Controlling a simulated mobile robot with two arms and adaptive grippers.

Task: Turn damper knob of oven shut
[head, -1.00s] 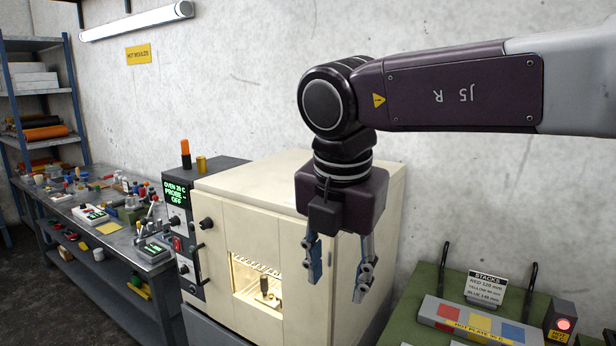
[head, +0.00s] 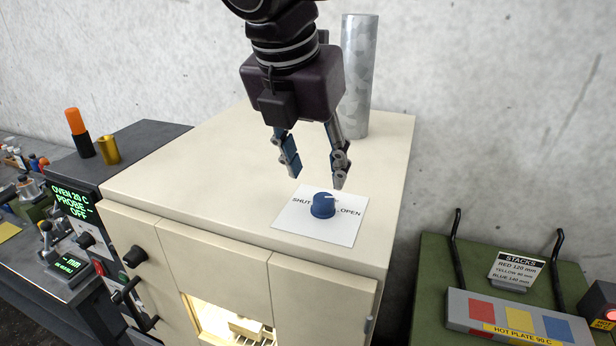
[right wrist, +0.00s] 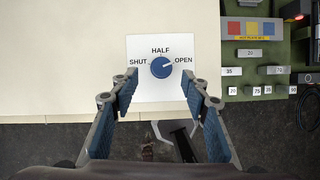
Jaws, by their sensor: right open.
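The damper knob (head: 323,205) is a round blue knob on a white label plate (head: 345,228) on top of the cream oven (head: 240,160). The plate reads SHUT at the left and OPEN at the right. In the right wrist view the knob (right wrist: 162,67) shows a white pointer line toward OPEN, with HALF above it. My right gripper (head: 316,182) is open and empty, pointing down above the oven top, apart from the knob. In the right wrist view its fingers (right wrist: 155,95) stand either side, below the knob. My left gripper is not in view.
A grey metal flue pipe (head: 358,75) rises from the oven's back, close behind my right gripper. An orange-topped lamp (head: 76,122) and a brass cylinder (head: 108,149) stand on the dark control cabinet. A green table with a stacks panel (head: 520,318) is at right.

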